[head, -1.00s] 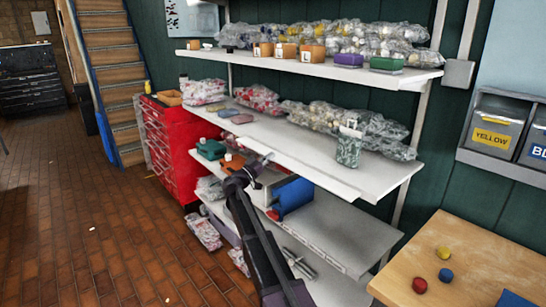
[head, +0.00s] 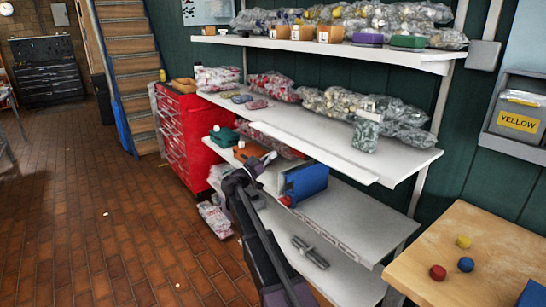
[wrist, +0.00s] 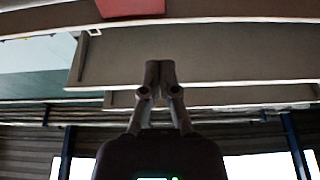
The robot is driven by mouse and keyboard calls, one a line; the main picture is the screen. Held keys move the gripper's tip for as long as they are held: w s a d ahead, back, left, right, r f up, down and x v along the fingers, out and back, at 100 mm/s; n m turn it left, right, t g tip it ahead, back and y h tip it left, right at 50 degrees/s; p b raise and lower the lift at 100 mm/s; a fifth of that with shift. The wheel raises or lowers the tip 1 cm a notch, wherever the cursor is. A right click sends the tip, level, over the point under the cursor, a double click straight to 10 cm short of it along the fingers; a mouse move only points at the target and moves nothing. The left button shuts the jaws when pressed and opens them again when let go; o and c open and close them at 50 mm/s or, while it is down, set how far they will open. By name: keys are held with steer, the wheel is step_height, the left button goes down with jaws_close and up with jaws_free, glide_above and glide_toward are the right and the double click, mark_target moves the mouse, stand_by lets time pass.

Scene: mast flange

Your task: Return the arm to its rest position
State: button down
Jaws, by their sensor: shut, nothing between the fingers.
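My arm reaches up from the bottom of the head view, in front of the white shelving unit (head: 330,212). My gripper (head: 268,159) is at its far end, close in the picture to the middle shelf's front edge. In the wrist view my gripper (wrist: 159,70) has its two fingertips together with nothing between them. Flat undersides of what look like shelves (wrist: 230,55) lie beyond the fingertips there. I cannot tell how far the fingers are from the shelf.
A blue bin (head: 304,181) stands right of my gripper on a lower shelf. Bagged parts (head: 365,112) line the upper shelves. A red drawer cabinet (head: 185,128) stands to the left. The brick floor (head: 90,220) is mostly open.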

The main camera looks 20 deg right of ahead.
steer(key=s+d+f+n+g+y, duration=0.25)
steer(key=s+f+y, duration=0.25)
steer(key=s+f, duration=0.4)
steer(key=s+d+f+n+g+y, duration=0.1)
steer(key=s+f+n+g+y, duration=0.25)
steer(key=s+f, duration=0.55)
steer(key=s+a+f+n+g+y, duration=0.1)
steer(key=s+a+f+n+y, duration=0.3)
steer(key=s+y, duration=0.5)
steer(key=s+a+f+n+g+y+p, duration=0.1)
steer(key=s+a+f+n+y, duration=0.2)
steer(key=s+a, duration=0.55)
step_height(320, 180, up, 17)
steer(key=s+d+p, duration=0.1)
steer(key=p, duration=1.5)
steer(key=shift+s+r+n, duration=0.15)
steer(key=shift+s+n, duration=0.15)
steer(key=shift+s, duration=0.05)
steer(key=shift+s+d, duration=0.1)
